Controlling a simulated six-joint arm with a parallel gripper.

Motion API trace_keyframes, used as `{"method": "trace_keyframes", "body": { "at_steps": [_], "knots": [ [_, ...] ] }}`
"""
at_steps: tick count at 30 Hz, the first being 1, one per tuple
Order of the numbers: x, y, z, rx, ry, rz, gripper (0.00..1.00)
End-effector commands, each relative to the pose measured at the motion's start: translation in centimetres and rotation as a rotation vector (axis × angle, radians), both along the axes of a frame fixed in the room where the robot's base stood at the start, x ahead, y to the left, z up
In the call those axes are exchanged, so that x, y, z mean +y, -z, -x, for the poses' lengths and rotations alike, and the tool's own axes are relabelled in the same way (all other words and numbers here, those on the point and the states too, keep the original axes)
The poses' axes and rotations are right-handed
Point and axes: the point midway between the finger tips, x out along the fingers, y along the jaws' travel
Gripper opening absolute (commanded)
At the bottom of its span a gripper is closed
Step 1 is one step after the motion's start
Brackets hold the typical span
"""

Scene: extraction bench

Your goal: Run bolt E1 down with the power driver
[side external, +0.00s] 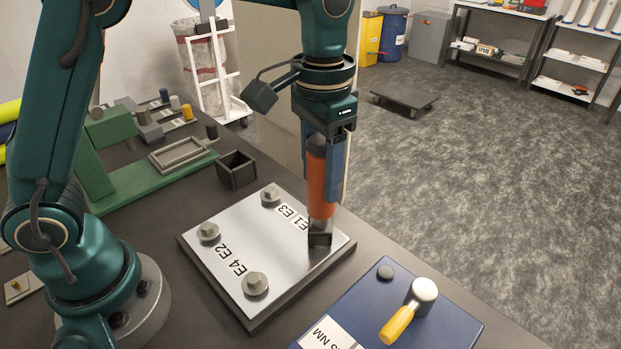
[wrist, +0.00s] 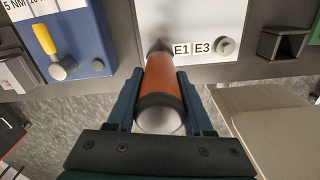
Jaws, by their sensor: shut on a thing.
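My gripper (side external: 327,180) is shut on the orange power driver (side external: 316,190), which it holds upright, nose down, over the metal plate (side external: 245,240). In the wrist view the driver (wrist: 163,78) lies between the two blue fingers (wrist: 160,95). Its dark nose is at the plate corner beside the E1 label (wrist: 181,50). Bolt E1 is hidden under the nose, so I cannot tell how far it stands out. Bolt E3 (wrist: 226,46) shows beside its label and also in the side view (side external: 270,195). Two other bolts (side external: 208,232) (side external: 255,284) stand along the plate's near side.
A blue board (side external: 440,322) with a yellow-handled tool (side external: 401,322) lies right of the plate. A dark open box (side external: 236,170) stands behind it. A green fixture (side external: 150,183) and small parts are at the back left. The bench edge is close behind the driver.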

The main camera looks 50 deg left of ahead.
Motion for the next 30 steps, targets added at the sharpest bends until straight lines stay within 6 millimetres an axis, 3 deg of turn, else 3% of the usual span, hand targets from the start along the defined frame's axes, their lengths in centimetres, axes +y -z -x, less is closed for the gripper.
{"method": "trace_keyframes", "body": {
  "at_steps": [13, 30],
  "knots": [
    [0.0, -0.1, -0.1, -0.003, 0.0, 0.002, 0.0],
    [0.0, -2.7, -0.1, -0.004, 0.0, 0.002, 0.0]
  ]
}}
